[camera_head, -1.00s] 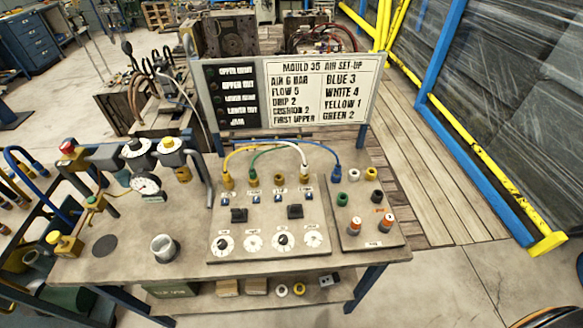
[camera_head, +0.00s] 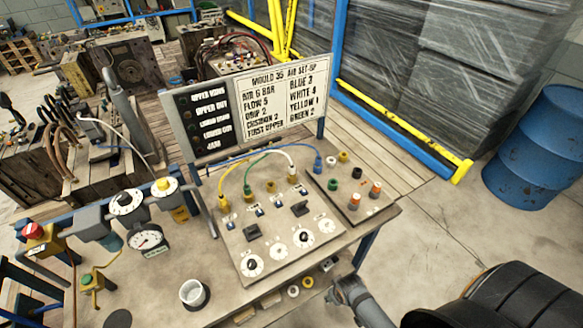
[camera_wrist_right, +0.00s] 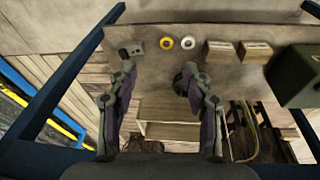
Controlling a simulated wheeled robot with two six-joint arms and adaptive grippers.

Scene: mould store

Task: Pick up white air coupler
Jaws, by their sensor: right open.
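A white ring-shaped coupler (camera_head: 293,291) lies on the bench's lower shelf beside a yellow one (camera_head: 307,282). In the right wrist view the white one (camera_wrist_right: 188,43) lies beyond my right gripper (camera_wrist_right: 157,78), whose fingers are spread apart and empty. The fingers touch neither ring. My left gripper is out of view.
In the right wrist view, a grey box (camera_wrist_right: 132,48), wooden blocks (camera_wrist_right: 222,50) and a green box (camera_wrist_right: 297,75) share the shelf. Dark blue bench legs (camera_wrist_right: 80,75) flank it. A sign (camera_head: 286,103) stands behind the panel. A blue drum (camera_head: 535,145) stands at right.

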